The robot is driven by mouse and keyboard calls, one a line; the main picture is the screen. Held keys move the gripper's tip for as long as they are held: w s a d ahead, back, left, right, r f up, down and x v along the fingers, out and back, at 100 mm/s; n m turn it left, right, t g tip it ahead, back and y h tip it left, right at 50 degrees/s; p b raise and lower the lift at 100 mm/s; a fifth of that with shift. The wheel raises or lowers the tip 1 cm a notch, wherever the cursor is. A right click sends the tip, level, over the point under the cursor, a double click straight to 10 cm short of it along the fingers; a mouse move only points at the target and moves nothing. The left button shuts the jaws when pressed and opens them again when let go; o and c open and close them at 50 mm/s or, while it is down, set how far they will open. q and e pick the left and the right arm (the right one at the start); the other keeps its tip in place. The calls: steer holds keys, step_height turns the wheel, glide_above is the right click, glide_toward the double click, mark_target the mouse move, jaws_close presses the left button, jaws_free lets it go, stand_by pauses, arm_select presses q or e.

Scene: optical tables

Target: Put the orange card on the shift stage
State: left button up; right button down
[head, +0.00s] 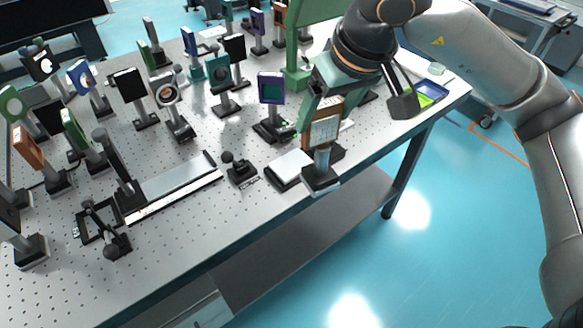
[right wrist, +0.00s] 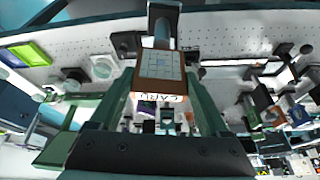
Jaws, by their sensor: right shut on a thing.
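The orange card (head: 322,130) is a brown-orange framed plate with a pale grid face, on a post with a dark base. My right gripper (head: 324,104) is shut on its upper part, and the card is upright near the table's front edge. In the right wrist view the card (right wrist: 160,72) sits between the two green fingers. I cannot tell whether its base touches anything. A low dark block with a pale top plate (head: 289,167), possibly the shift stage, lies just left of the base. A long rail with a silver strip (head: 170,186) lies farther left. My left gripper is out of view.
A purple-framed optic (head: 271,90) stands behind the card, and a black knobbed mount (head: 238,169) left of the pale-topped block. Several post-mounted optics crowd the perforated table (head: 200,225). Green and blue trays (head: 430,90) lie at the right end.

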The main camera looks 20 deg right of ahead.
step_height(320, 180, up, 7)
steer(key=s+a+n+b, duration=0.1)
steer(key=s+n, duration=0.1)
arm_select(q)
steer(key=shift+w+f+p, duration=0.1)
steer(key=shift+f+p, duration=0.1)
steer(key=shift+p, duration=0.25)
arm_select(e)
steer(key=w+f, duration=1.2)
steer(key=w, duration=0.1)
steer(key=shift+w+a+f+y, duration=0.2)
steer(key=shift+a+f+y, duration=0.1)
steer(key=shift+a+y, duration=0.15)
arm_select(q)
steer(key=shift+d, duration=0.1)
arm_select(e)
steer(key=shift+f, duration=0.1)
steer(key=shift+f, duration=0.15)
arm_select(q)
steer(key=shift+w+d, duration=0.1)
arm_select(e)
jaws_free()
